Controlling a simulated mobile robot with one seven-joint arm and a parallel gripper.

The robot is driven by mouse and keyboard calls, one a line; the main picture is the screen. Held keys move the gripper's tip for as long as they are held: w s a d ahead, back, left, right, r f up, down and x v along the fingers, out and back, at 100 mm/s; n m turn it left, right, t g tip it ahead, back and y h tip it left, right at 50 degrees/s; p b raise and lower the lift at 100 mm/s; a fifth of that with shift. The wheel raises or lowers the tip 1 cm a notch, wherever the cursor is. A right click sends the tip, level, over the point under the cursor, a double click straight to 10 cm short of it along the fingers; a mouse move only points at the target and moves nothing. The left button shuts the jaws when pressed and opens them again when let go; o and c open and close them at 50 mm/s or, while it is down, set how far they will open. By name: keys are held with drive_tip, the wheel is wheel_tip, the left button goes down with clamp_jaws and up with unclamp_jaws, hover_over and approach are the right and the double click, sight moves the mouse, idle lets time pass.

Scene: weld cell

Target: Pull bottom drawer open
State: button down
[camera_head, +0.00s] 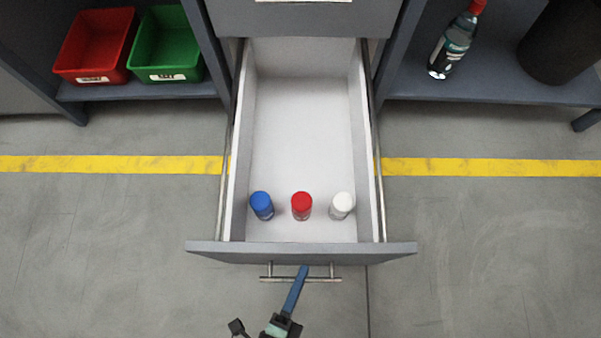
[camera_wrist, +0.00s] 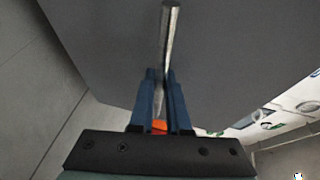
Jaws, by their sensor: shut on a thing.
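The bottom drawer (camera_head: 300,253) is pulled far out from the grey cabinet in the head view, its white inside open to view. Its bar handle (camera_head: 322,279) is on the front panel. My gripper (camera_head: 300,275) is at the middle of the handle, with its blue fingers around the bar. In the wrist view my gripper (camera_wrist: 162,85) is shut on the metal handle bar (camera_wrist: 168,40), close to the grey drawer front (camera_wrist: 230,50).
Blue (camera_head: 262,205), red (camera_head: 301,206) and white (camera_head: 341,206) capped cans stand inside near the drawer's front. Red (camera_head: 95,45) and green (camera_head: 165,45) bins sit on the left shelf. A bottle (camera_head: 453,45) and a dark cylinder (camera_head: 563,40) stand at right. The floor around is clear.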

drive_tip(key=shift+s, duration=1.1)
drive_tip(key=c, duration=0.9)
unclamp_jaws()
drive_tip(key=shift+s, duration=0.15)
drive_tip(key=p+v, duration=0.3)
drive_tip(key=v, duration=0.9)
drive_tip(key=shift+s+a+r, duration=0.2)
drive_tip(key=shift+s, duration=0.1)
